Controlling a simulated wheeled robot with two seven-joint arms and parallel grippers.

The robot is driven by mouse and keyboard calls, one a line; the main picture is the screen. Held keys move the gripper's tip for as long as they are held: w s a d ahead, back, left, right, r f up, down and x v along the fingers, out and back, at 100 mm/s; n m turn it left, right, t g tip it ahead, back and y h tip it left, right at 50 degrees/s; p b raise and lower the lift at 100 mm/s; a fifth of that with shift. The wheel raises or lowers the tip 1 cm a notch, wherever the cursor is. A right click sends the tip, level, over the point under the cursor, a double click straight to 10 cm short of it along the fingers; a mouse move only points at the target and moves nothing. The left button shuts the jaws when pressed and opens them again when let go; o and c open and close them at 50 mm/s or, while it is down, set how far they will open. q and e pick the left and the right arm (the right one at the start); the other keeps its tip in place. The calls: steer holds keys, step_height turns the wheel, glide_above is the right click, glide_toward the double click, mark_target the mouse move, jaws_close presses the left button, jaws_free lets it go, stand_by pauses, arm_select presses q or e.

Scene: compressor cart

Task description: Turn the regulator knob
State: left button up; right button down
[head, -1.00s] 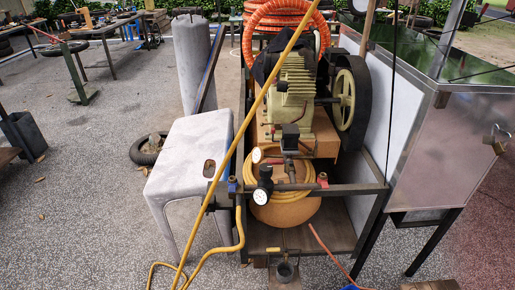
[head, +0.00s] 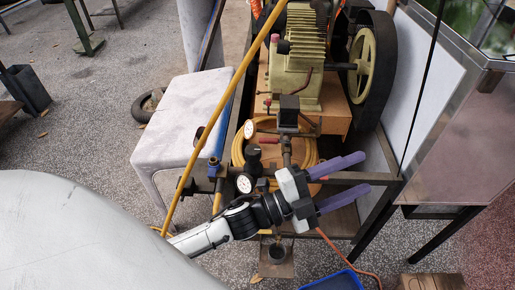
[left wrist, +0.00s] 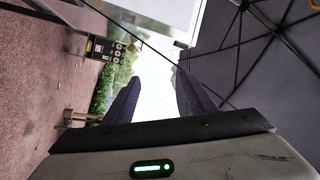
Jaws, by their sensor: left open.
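The black regulator knob (head: 253,152) stands at the front of the compressor cart, between two round white-faced gauges (head: 244,183). My left gripper (head: 363,173) reaches across the cart's front in the head view, with its purple fingers pointing right, apart and empty. The fingers are to the right of the knob and do not touch it; the wrist is just below and right of it. In the left wrist view my open fingers (left wrist: 158,98) have only bright background between them, and the knob does not show there. My right gripper is not in view.
A yellow hose (head: 214,130) runs diagonally past the knob's left side. A white stool (head: 180,115) stands left of the cart. The compressor (head: 296,60) and its belt wheel (head: 370,70) are behind. A metal cabinet (head: 455,140) stands at the right. A blue tray (head: 335,281) lies in front.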

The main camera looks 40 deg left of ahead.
arm_select(q)
steer(key=s+d+r+m+g+h, duration=0.1)
steer(key=d+r+m+g+h, duration=0.4)
steer(key=m, duration=0.4)
steer(key=m+g+y+b, duration=0.5)
steer(key=m+g+y, duration=0.6)
steer(key=m+y, duration=1.15)
glide_above(253, 149)
steer(key=m+h, duration=0.5)
step_height(253, 149, down, 11)
steer(key=shift+r, duration=0.2)
